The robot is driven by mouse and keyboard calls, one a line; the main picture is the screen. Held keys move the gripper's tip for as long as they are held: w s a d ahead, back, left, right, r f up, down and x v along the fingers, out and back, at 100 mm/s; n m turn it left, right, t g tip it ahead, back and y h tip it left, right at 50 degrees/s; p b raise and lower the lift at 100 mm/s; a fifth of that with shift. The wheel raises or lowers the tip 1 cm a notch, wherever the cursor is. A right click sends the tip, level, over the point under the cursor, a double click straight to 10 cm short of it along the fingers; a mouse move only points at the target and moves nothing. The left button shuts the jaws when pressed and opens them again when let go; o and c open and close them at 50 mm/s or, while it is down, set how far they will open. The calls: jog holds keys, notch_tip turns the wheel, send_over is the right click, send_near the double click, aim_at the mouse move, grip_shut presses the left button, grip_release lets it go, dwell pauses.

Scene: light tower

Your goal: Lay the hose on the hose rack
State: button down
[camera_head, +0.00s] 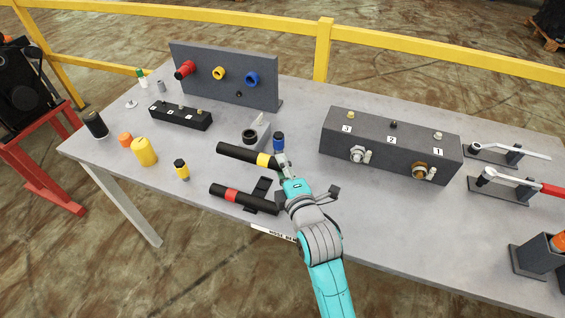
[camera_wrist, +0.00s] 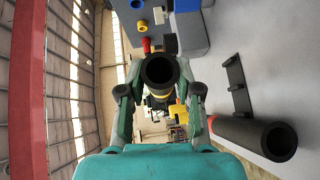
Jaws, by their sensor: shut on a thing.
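A black hose with a yellow band (camera_head: 240,153) is held by my gripper (camera_head: 281,163), which is shut on it near its right end in the head view. The hose lies roughly level and appears raised above the table. In the wrist view its open round end (camera_wrist: 160,72) sits between my fingers (camera_wrist: 159,95). The dark hose rack (camera_head: 262,190) is on the table just in front of the held hose, partly hidden by my arm. A second black hose with a red band (camera_head: 231,195) lies at the rack; it also shows in the wrist view (camera_wrist: 245,134).
A grey block with a black ring (camera_head: 257,133) and a blue-and-black cylinder (camera_head: 278,142) stand close behind my gripper. A dark numbered box (camera_head: 390,145) is to the right. The table's front edge is near the rack.

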jog(key=shift+d, duration=0.1)
jog(key=shift+f, duration=3.85)
jog(key=shift+s+f, duration=0.2)
jog(key=shift+f, duration=0.5)
jog(key=c, duration=0.7)
grip_release()
jog(key=shift+f, duration=0.1)
jog(key=shift+s+d, duration=0.1)
jog(key=shift+s, duration=0.1)
jog(key=v, duration=1)
jog(key=shift+s+d+r, duration=0.1)
jog(key=shift+s+r, duration=0.05)
jog(key=shift+r, duration=0.3)
jog(key=shift+s+d+r, duration=0.15)
jog(key=shift+s, duration=0.3)
jog(key=shift+r, duration=0.1)
